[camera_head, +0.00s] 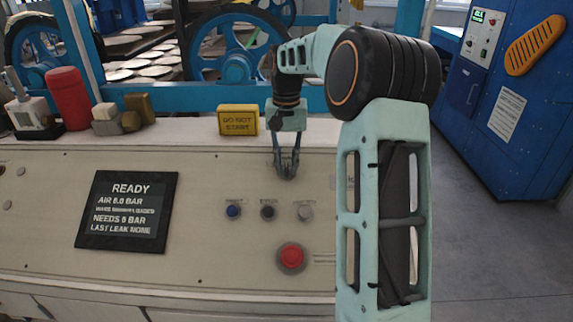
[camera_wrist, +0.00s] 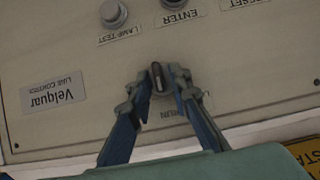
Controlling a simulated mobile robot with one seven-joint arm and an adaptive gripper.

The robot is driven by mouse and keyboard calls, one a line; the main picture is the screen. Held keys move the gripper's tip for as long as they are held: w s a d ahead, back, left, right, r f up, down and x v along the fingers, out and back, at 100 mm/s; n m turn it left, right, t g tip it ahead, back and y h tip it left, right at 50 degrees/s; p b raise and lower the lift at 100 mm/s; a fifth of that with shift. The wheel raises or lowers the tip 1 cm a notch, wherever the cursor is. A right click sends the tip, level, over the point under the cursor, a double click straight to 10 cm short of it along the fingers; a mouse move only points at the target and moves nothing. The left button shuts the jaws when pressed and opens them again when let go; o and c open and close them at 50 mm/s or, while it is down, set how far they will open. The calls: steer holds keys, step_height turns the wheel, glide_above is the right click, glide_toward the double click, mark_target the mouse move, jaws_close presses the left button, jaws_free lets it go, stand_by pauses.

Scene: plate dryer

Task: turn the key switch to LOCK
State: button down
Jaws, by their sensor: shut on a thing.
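My gripper (camera_head: 286,174) reaches down to the sloped cream panel (camera_head: 215,175), at its upper middle. In the wrist view my gripper's fingertips (camera_wrist: 159,76) are shut on the dark key switch (camera_wrist: 157,78), one finger on each side of it. The wrist view is upside down to the lettering. A small label by the switch is partly covered by the fingers and seems to end in "RUN". I cannot read a LOCK mark, and the switch's exact angle is hard to tell. In the head view the fingers hide the switch.
A blue button (camera_head: 233,211), a black button (camera_head: 268,212), a grey button (camera_head: 305,213) and a red mushroom button (camera_head: 291,257) sit below the gripper. A dark READY screen (camera_head: 127,212) is at left. A yellow DO NOT START sign (camera_head: 238,120) stands on the ledge behind.

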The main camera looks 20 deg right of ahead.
steer(key=shift+r, duration=0.1)
steer(key=shift+a+n+h+p, duration=0.15)
steer(key=shift+n+h+p, duration=0.35)
steer(key=shift+n+p, duration=0.4)
steer(key=n+h+p, duration=0.1)
steer(key=n, duration=0.2)
steer(key=shift+a+h, duration=0.2)
steer(key=shift+h, duration=0.2)
steer(key=n+h, duration=0.1)
steer(key=n, duration=0.2)
steer(key=shift+a+h, duration=0.1)
steer(key=shift+h, duration=0.3)
steer(key=shift+f+n+h+b, duration=0.2)
steer(key=shift+n+h+b, duration=0.3)
steer(key=shift+n, duration=0.8)
steer(key=c, duration=2.1)
jaws_free()
steer(key=shift+a, duration=0.1)
